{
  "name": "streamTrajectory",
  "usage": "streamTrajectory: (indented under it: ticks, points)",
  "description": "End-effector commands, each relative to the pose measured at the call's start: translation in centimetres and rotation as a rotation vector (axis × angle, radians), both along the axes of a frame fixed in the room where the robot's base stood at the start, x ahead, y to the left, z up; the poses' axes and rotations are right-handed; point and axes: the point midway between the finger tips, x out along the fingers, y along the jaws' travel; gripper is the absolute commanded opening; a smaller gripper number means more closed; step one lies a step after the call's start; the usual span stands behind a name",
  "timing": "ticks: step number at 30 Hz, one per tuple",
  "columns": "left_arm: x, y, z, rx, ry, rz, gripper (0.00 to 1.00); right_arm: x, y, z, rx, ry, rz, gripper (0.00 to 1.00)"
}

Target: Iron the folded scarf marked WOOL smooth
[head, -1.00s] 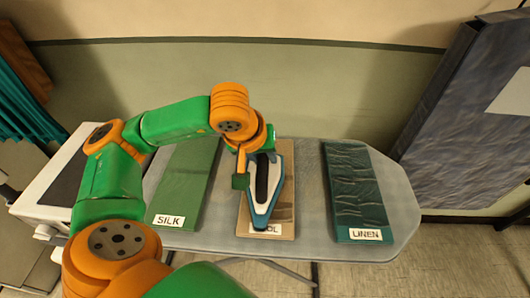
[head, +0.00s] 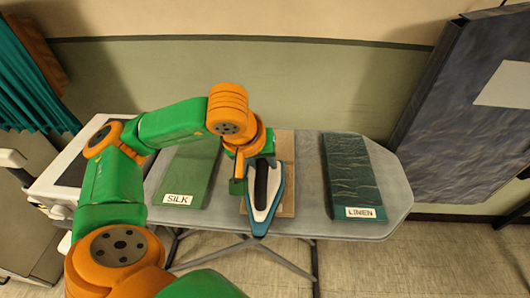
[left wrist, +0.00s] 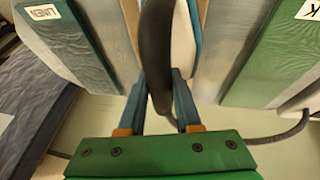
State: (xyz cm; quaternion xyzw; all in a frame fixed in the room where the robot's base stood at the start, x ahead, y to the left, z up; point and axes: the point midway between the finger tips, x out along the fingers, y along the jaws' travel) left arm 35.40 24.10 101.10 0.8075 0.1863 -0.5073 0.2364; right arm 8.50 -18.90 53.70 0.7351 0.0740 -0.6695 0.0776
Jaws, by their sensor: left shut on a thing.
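The folded brown scarf (head: 287,165) lies on the board between the other two. Its WOOL label is hidden in the head view, where the iron covers its near end. The blue and white iron (head: 276,203) with a dark handle sits over the scarf, its pointed tip reaching past the scarf's near edge. My left gripper (head: 250,179) is shut on the iron's handle. In the left wrist view, the blue fingers (left wrist: 162,88) lie on both sides of the dark handle (left wrist: 157,40). My right gripper is not in view.
The grey ironing board (head: 390,185) also carries a smooth green SILK scarf (head: 190,170) at left and a wrinkled dark green LINEN scarf (head: 348,170) at right. A dark panel (head: 460,120) stands right of the board. A white unit (head: 65,180) stands at left.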

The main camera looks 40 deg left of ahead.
Motion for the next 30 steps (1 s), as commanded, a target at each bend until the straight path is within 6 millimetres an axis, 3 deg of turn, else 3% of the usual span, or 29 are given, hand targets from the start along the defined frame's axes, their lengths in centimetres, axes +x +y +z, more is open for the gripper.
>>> streamTrajectory:
  ticks: [1,18,30]
  points:
    - [0.2,0.0,1.9,-0.001,-0.017,-0.001,0.0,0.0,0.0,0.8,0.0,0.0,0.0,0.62]
    - [-0.5,0.4,6.3,-0.001,-0.012,0.008,0.0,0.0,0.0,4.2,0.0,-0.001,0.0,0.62]
    - [-0.8,0.5,7.4,-0.001,-0.011,0.01,0.0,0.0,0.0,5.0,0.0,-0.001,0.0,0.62]
